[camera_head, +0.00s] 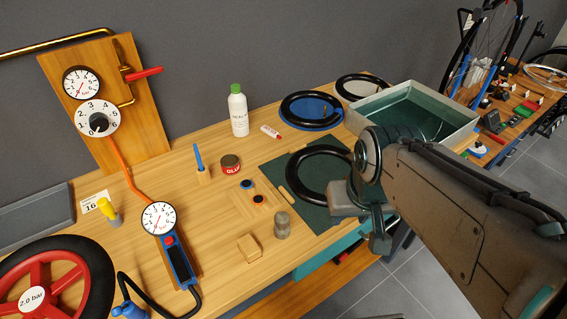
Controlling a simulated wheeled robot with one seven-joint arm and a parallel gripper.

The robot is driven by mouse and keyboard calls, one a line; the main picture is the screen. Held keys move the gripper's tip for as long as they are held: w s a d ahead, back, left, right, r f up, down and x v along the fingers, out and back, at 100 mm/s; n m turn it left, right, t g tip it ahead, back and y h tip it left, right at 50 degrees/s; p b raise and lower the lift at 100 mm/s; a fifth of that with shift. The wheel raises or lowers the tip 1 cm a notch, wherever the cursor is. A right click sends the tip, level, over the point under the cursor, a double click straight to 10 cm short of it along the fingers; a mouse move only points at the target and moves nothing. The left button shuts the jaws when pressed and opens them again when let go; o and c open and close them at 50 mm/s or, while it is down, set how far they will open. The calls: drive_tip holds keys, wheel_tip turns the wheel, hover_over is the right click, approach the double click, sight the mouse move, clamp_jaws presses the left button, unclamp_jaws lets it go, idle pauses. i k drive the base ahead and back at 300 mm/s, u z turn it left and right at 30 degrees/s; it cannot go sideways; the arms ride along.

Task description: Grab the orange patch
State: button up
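A small dark patch with an orange-red rim (258,199) lies on a small wooden board (268,209) in the middle of the workbench. A similar dark patch with a blue rim (247,184) lies just behind it on the same board. My gripper (360,213) is to the right of the board, over the right part of the dark green mat, apart from both patches. My arm comes in from the right. The fingertips are not clear at this angle, so I cannot tell whether they are open or shut.
A black inner tube (301,188) lies on the green mat (271,166) beside my gripper. A grey metal cylinder (282,226) and a wooden block (249,247) stand in front of the board. A red glue tin (230,164) is behind it. A tray (465,123) is at back right.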

sight(258, 200)
drive_tip(key=u, duration=2.8)
drive_tip(key=k, duration=0.9)
drive_tip(key=z, duration=1.8)
drive_tip(key=i, duration=0.5)
drive_tip(key=u, duration=0.05)
